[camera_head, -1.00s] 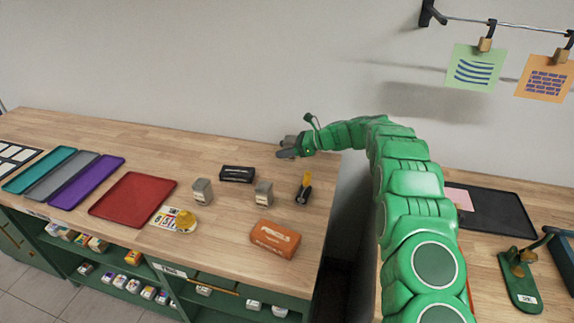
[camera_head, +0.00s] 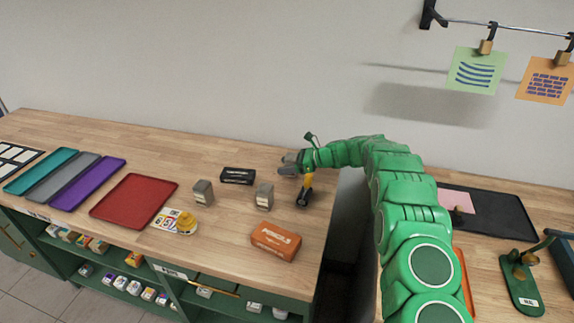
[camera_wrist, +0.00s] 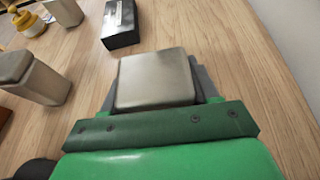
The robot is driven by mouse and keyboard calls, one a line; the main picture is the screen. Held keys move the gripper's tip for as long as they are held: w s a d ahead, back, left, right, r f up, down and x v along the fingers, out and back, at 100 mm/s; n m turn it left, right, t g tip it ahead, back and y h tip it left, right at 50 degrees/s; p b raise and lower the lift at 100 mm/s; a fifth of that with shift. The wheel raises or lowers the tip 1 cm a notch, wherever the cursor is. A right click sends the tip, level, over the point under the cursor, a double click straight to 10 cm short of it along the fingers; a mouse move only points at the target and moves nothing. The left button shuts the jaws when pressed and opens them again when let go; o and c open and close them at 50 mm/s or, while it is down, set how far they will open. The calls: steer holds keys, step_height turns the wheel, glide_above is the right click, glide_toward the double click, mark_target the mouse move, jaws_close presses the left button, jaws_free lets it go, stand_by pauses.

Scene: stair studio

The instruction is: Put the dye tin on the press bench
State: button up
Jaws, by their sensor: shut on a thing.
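My gripper (camera_head: 289,163) is at the back right of the left wooden bench (camera_head: 110,138). In the wrist view it is shut on a grey metal tin (camera_wrist: 155,80), whose flat top fills the space between the fingers. The tin's sides are mostly hidden, and I cannot tell whether it touches the wood. Two similar grey tins, one nearer the middle (camera_head: 203,193) and one further right (camera_head: 264,197), stand on the same bench. A second wooden bench (camera_head: 482,258) lies to the right, partly hidden by my arm; I cannot tell from a label whether it is the press bench.
A black box (camera_head: 238,175), an orange box (camera_head: 275,241), a yellow-topped tool (camera_head: 305,191) and a yellow jar (camera_head: 186,222) stand near the tins. The right bench carries a black tray (camera_head: 505,216) and a green stand (camera_head: 521,285). A gap separates the benches.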

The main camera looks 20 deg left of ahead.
steer(key=shift+f, duration=0.1)
steer(key=o, duration=1.2)
steer(key=shift+c, duration=0.2)
steer(key=shift+d, duration=0.15)
steer(key=v, duration=0.6)
steer(key=shift+s+r, duration=0.1)
steer(key=shift+r, duration=0.3)
steer(key=shift+d+r, duration=0.2)
steer(key=shift+d, duration=0.45)
steer(key=shift+c, duration=0.7)
